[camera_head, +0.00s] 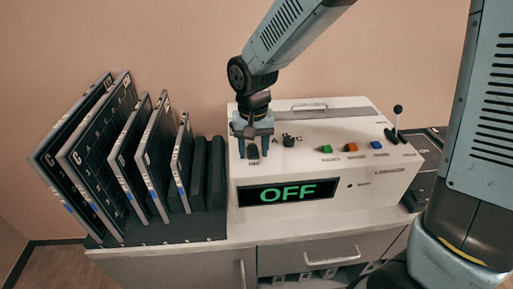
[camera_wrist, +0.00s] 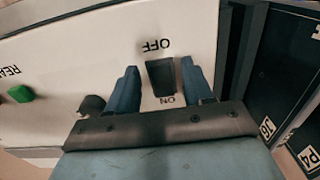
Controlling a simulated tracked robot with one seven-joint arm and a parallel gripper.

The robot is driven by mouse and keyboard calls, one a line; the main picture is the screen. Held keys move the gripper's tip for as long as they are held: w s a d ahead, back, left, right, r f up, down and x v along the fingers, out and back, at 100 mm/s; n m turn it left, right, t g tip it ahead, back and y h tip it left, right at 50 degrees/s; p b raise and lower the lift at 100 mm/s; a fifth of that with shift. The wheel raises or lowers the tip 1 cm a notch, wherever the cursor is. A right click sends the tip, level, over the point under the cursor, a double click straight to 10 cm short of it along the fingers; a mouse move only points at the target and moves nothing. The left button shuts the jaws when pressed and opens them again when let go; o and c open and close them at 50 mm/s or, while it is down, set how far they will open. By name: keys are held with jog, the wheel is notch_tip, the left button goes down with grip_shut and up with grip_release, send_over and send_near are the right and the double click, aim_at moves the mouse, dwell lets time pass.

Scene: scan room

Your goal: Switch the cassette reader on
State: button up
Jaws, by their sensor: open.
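The cassette reader (camera_head: 335,188) is a white box on the cabinet, and its display (camera_head: 288,192) reads OFF in green. Its black power switch (camera_head: 253,152) is at the left of the sloping top. In the wrist view the switch (camera_wrist: 161,78) sits between printed OFF and ON labels, with ON nearer my palm. My gripper (camera_head: 253,146) points down over the switch. It is open, with one blue finger on each side of the switch in the wrist view. I cannot tell whether the fingers touch the panel.
A black knob (camera_head: 289,141) stands close to my gripper. Green (camera_head: 327,149), orange (camera_head: 351,147) and blue (camera_head: 376,145) buttons and a lever (camera_head: 397,120) lie further right. A rack (camera_head: 160,235) with several dark cassettes (camera_head: 105,160) stands close on the left.

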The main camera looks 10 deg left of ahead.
grip_shut()
dwell(0.5)
jog(key=shift+w, duration=0.1)
jog(key=shift+w+a+r+g+h, duration=0.1)
jog(key=shift+w+g+h, duration=0.2)
jog(key=shift+g, duration=0.8)
jog(key=shift+w+r+g+h, duration=0.1)
jog(key=shift+w+g+h, duration=0.15)
jog(key=shift+g, duration=0.85)
grip_release()
